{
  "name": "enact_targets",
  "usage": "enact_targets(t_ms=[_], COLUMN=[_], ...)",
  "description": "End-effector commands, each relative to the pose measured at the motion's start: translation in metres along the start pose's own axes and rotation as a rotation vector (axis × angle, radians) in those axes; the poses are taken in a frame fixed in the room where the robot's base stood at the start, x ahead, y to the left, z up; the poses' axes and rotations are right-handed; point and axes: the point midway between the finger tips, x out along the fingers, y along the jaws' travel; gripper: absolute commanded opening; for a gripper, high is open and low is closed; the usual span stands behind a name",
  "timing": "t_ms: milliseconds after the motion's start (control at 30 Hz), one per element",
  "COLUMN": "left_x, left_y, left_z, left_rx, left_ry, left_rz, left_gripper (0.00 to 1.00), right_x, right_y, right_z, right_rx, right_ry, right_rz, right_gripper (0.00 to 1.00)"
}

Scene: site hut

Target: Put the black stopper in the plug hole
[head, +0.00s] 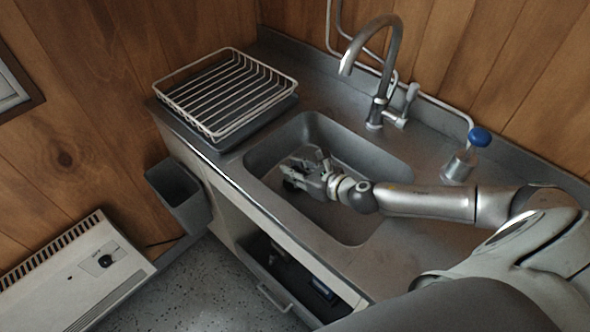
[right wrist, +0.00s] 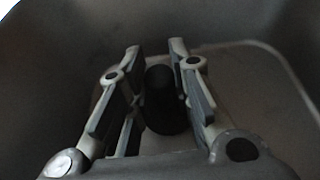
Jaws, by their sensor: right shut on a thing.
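The black stopper (right wrist: 165,100) shows in the right wrist view as a dark rounded body between the fingers of my right gripper (right wrist: 160,75), which is shut on it. In the head view my right gripper (head: 295,174) is inside the sink basin (head: 372,152), toward its left side. A small dark patch at the fingertips there is the stopper, mostly covered by the fingers. The plug hole cannot be made out in either view. My left gripper is not in view.
A tap (head: 376,85) rises behind the basin. A wire dish rack (head: 228,92) stands on the left of the counter.

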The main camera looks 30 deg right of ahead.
Motion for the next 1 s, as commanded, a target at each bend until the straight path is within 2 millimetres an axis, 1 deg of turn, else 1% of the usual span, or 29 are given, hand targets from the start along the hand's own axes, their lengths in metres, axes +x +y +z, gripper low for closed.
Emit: enact_targets(t_ms=[300, 333, 500, 833, 1000], left_x=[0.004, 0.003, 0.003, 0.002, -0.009], left_y=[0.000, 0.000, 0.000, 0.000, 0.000], left_z=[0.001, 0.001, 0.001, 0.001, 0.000], left_rx=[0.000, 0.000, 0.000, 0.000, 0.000], left_ry=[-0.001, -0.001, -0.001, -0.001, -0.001], left_rz=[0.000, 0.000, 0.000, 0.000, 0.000], left_gripper=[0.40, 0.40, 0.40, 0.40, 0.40], right_x=[0.002, 0.002, 0.002, 0.001, -0.003], right_y=[0.000, 0.000, 0.000, 0.000, 0.000], right_z=[-0.005, -0.004, -0.004, -0.003, 0.006], right_rx=[0.000, 0.000, 0.000, 0.000, 0.000], right_ry=[0.000, -0.001, 0.000, 0.000, 0.000], right_rz=[0.000, 0.000, 0.000, 0.000, 0.000], right_gripper=[0.00, 0.24, 0.46, 0.46, 0.46])
